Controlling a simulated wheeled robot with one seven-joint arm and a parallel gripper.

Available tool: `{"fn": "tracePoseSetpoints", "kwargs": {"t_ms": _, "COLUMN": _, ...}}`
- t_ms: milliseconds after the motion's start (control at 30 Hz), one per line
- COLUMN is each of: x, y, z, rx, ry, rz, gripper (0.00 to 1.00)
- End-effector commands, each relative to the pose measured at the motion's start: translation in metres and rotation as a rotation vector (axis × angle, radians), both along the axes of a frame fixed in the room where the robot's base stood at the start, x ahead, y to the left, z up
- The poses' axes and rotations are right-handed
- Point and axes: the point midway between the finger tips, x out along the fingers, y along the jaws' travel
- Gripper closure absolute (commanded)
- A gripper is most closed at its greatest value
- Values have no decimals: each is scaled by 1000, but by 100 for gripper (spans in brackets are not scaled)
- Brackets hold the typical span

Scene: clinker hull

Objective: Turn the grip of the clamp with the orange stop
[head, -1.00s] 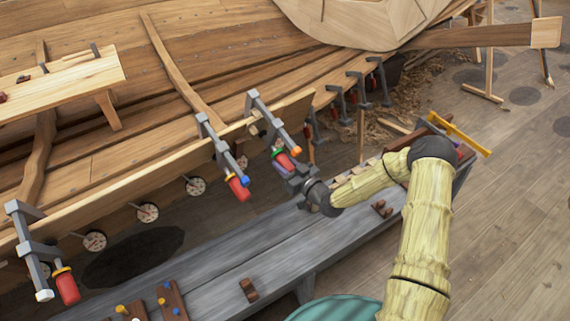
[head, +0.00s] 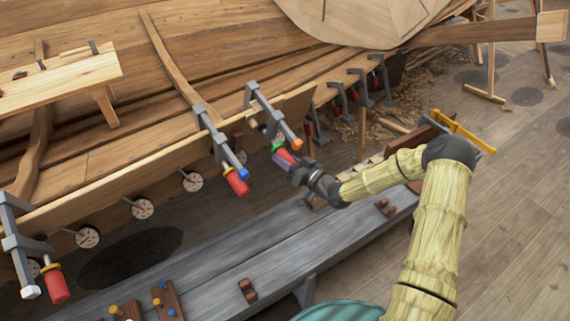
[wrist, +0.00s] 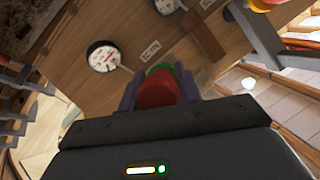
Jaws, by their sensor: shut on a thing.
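The clamp with the orange stop (head: 297,145) hangs on the plank edge near the middle of the head view. Its grey bar (head: 274,116) slopes down to the right. Below a green collar (head: 277,146) is its red grip (head: 283,157). My gripper (head: 286,162) is shut on this grip, coming from the lower right. In the wrist view the red grip (wrist: 157,93) sits between the two purple-grey fingers, with the green collar (wrist: 160,69) just beyond. The fingers hide part of the grip.
A clamp with a blue stop (head: 243,174) and red grip (head: 236,184) hangs close to the left. Another with a white stop (head: 31,292) is at far left. A grey bench (head: 205,262) stands below my arm. Several dark clamps (head: 362,88) hang further right.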

Motion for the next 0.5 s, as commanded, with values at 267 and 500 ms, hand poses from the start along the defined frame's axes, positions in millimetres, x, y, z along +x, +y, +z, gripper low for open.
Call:
{"fn": "tracePoseSetpoints", "kwargs": {"t_ms": 267, "x": 0, "y": -1, "z": -3, "rx": 156, "ry": 136, "rz": 79, "gripper": 89}}
{"fn": "tracePoseSetpoints", "kwargs": {"t_ms": 500, "x": 0, "y": 0, "z": -1, "rx": 245, "ry": 218, "rz": 124, "gripper": 89}}
